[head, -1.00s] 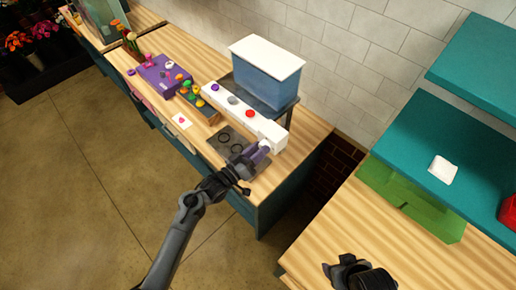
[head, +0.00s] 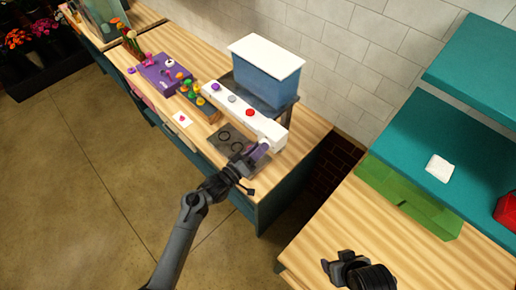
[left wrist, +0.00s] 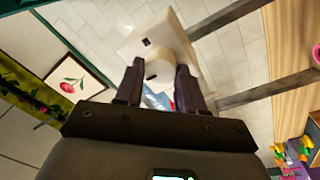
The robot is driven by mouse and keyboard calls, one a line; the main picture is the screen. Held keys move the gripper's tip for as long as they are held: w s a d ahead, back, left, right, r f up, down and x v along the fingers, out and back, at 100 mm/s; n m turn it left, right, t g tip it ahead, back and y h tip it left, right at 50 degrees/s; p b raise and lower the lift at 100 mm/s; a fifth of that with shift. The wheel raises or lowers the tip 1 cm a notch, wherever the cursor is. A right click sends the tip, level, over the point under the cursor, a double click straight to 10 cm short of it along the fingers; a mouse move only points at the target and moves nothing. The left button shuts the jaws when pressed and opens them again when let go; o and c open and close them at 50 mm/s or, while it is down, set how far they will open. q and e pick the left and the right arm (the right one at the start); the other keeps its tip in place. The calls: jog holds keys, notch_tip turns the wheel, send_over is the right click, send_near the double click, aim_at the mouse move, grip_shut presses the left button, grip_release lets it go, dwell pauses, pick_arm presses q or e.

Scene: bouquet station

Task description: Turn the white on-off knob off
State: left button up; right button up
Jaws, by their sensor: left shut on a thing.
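A long white control box (head: 240,115) with purple, grey and red buttons sits on the left wooden bench. The white on-off knob (left wrist: 160,68) is on its near end, seen between my fingers in the left wrist view, with a white end face (left wrist: 140,38) behind it. My left gripper (head: 254,157) is shut on the knob, one finger on each side. In the head view the fingers mostly hide the knob. My right gripper (head: 355,272) is low at the right above another bench, far from the knob; its fingers cannot be made out clearly.
A blue bin with a white lid (head: 266,72) stands on a dark stand behind the box. A dark mat with rings (head: 227,138) lies in front. A purple board (head: 165,75) and teal shelves (head: 425,150) flank the area. A gap separates the benches.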

pick_arm(q)
jog(key=o, duration=1)
jog(key=shift+o, duration=0.2)
jog(key=b+v, duration=0.2)
jog(key=v, duration=0.9)
